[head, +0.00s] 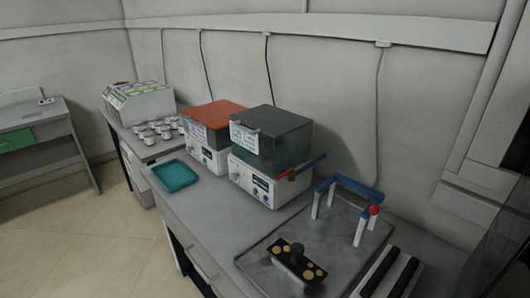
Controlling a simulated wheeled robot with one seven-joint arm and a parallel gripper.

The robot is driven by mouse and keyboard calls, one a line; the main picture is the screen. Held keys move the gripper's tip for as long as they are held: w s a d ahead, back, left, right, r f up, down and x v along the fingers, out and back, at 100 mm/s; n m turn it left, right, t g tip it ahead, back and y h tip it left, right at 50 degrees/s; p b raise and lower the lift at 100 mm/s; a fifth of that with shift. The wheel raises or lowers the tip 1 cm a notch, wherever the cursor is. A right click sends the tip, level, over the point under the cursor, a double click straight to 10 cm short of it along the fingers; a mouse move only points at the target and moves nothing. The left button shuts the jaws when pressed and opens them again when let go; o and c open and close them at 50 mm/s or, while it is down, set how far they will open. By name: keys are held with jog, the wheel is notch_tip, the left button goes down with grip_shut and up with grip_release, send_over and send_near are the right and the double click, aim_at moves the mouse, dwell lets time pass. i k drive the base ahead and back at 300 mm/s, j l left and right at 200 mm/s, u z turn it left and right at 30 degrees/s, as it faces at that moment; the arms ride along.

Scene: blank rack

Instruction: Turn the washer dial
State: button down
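Two box-shaped machines that may be washers stand side by side on the grey bench (200,210). The nearer machine (267,190) has a white base, a dark see-through upper part and a dark grey lid. The other machine (207,155) has an orange lid. Small round dark marks that may be dials show on their white fronts, one at the left of the nearer front (237,177). They are too small to tell how they are turned. My gripper is not in view.
A teal tray (175,175) lies left of the machines. A blue-topped frame with white legs (347,188) and a black plate with gold discs (296,263) stand at front right. Several small white-lidded jars (158,130) stand farther back. Bench space before the machines is clear.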

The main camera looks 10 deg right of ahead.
aim_at(234, 177)
jog(key=k+j, duration=0.1)
jog(key=j, duration=0.35)
jog(key=i+j, duration=0.15)
jog(key=j, duration=0.2)
jog(key=i+j, duration=0.15)
jog(key=j, duration=0.2)
jog(key=i+j+z, duration=0.1)
jog(key=j, duration=0.25)
jog(key=i+j, duration=0.4)
jog(key=j, duration=0.3)
jog(key=i+j+z, duration=0.1)
jog(key=j, duration=0.25)
jog(key=i+j, duration=0.15)
jog(key=j, duration=0.2)
jog(key=i+j, duration=0.15)
jog(key=j, duration=0.2)
jog(key=i+l, duration=0.15)
jog(key=l, duration=0.15)
jog(key=i+l, duration=0.15)
jog(key=l+z, duration=0.05)
jog(key=l, duration=0.05)
